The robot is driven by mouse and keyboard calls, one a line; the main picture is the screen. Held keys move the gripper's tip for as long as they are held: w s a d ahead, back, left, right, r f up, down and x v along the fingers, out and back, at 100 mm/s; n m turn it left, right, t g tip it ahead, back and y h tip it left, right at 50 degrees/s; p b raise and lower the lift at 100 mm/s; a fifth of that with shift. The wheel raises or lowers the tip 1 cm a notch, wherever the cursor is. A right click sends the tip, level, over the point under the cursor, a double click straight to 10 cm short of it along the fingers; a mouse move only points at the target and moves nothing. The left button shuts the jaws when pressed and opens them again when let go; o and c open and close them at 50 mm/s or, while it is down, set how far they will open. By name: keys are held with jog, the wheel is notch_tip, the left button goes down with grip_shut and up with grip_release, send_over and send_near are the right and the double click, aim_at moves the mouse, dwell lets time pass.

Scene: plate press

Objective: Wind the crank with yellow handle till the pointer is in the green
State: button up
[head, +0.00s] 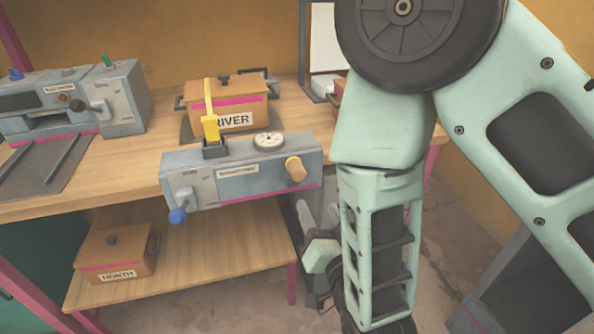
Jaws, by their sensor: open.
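A grey press box (238,183) with a pink stripe sits at the table's front edge. A bright yellow upright handle (210,128) rises from a dark block on its top left. A tan-yellow knob (295,169) sticks out of its front at right. I cannot tell for sure which of the two is the crank's. A round white dial (269,141) is on top; its pointer and any green zone are too small to read. My gripper (318,213) is partly hidden behind my arm, below and right of the box, open and apart from it.
A lever with a blue knob (178,215) juts from the box's front left. An orange RIVER pot (228,105) stands behind it. Another grey machine (120,95) is at left. A NORTH pot (115,252) sits on the lower shelf (205,265).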

aim_at(296, 159)
jog(key=b+x, duration=0.4)
jog(key=x, duration=1.2)
jog(key=shift+b, duration=0.3)
